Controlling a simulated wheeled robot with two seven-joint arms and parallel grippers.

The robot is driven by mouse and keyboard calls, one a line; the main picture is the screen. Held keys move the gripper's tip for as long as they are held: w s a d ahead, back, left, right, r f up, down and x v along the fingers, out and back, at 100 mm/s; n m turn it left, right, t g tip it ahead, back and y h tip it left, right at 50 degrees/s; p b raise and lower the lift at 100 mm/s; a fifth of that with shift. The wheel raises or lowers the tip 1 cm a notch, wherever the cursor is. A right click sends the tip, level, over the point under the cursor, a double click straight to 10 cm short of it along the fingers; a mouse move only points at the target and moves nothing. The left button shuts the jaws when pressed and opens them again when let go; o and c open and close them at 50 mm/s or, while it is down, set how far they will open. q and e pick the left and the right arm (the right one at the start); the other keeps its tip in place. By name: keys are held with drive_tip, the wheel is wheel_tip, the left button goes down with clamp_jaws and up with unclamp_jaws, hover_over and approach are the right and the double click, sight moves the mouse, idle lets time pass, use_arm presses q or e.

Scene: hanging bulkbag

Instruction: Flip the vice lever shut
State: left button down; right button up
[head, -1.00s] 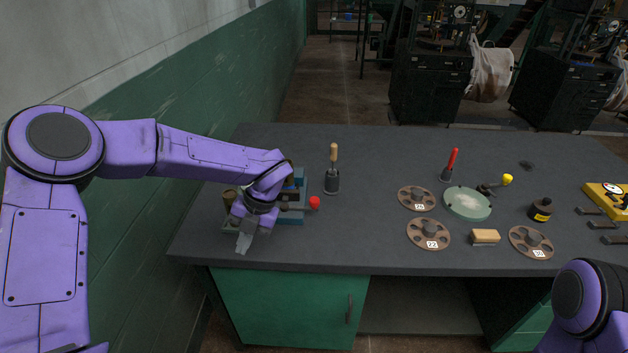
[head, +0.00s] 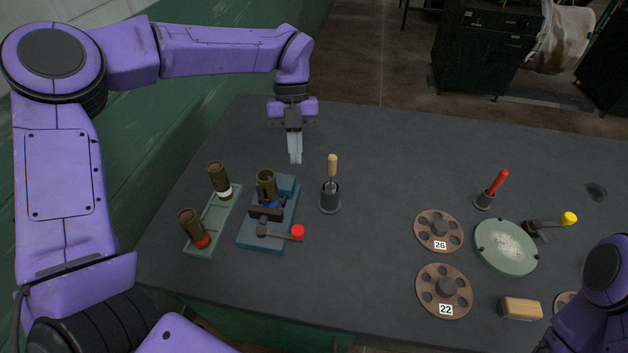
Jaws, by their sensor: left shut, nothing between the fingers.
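The vice (head: 270,215) is a blue block with dark jaws on the left part of the table. A brown cylinder (head: 267,185) stands upright at its jaws. Its lever (head: 280,233) has a red knob (head: 297,232) and points to the right at the vice's front. My left gripper (head: 295,160) hangs above the table behind the vice, fingers pointing down, shut and empty, apart from the vice. My right arm shows at the lower right, but its gripper is out of view.
A green tray (head: 202,236) left of the vice holds two brown cylinders. A wooden-handled tool stands in a dark holder (head: 330,198) just right of the vice. Numbered discs (head: 438,231), a round green dish (head: 506,262) and a wooden block (head: 520,309) lie farther right.

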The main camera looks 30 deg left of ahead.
use_arm(q)
drive_tip(key=p, duration=0.3)
hover_over(279, 232)
drive_tip(key=w+d, duration=0.3)
drive_tip(key=w, duration=0.1)
wheel_tip(279, 232, down, 9)
drive_tip(key=shift+a+r, duration=0.1)
drive_tip(key=shift+r, duration=0.05)
use_arm(e)
wheel_tip(279, 232, up, 3)
drive_tip(key=shift+s, duration=0.1)
